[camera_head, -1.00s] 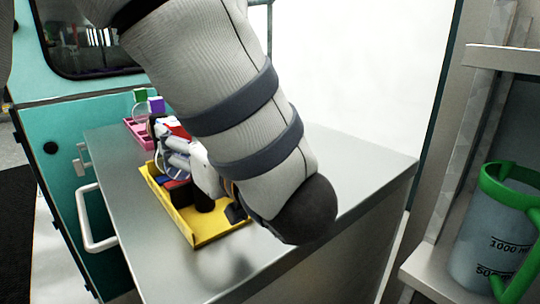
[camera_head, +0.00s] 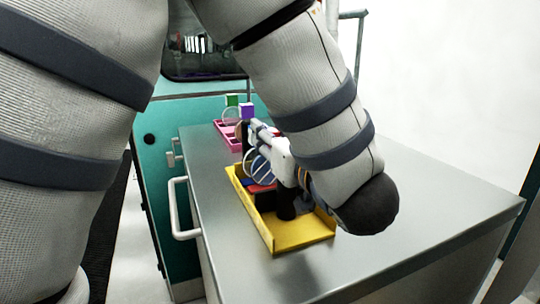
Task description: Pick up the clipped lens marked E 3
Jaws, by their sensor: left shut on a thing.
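My left gripper (camera_head: 264,146) hangs over the back end of the yellow tray (camera_head: 302,237), mostly hidden by my own arm. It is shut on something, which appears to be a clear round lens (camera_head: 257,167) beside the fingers. Any clip or E 3 marking on this lens cannot be read. Behind it, a lens with a green clip (camera_head: 232,100) stands upright at the pink tray (camera_head: 233,143). A purple clip (camera_head: 247,111) shows just right of it, its lens largely hidden. My right gripper is not in view.
The yellow tray holds red, blue and dark pieces, including a black cylinder (camera_head: 286,206). Both trays stand on a grey metal counter (camera_head: 420,215), clear at the right and front. A white handle (camera_head: 182,210) sticks out on the counter's left side.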

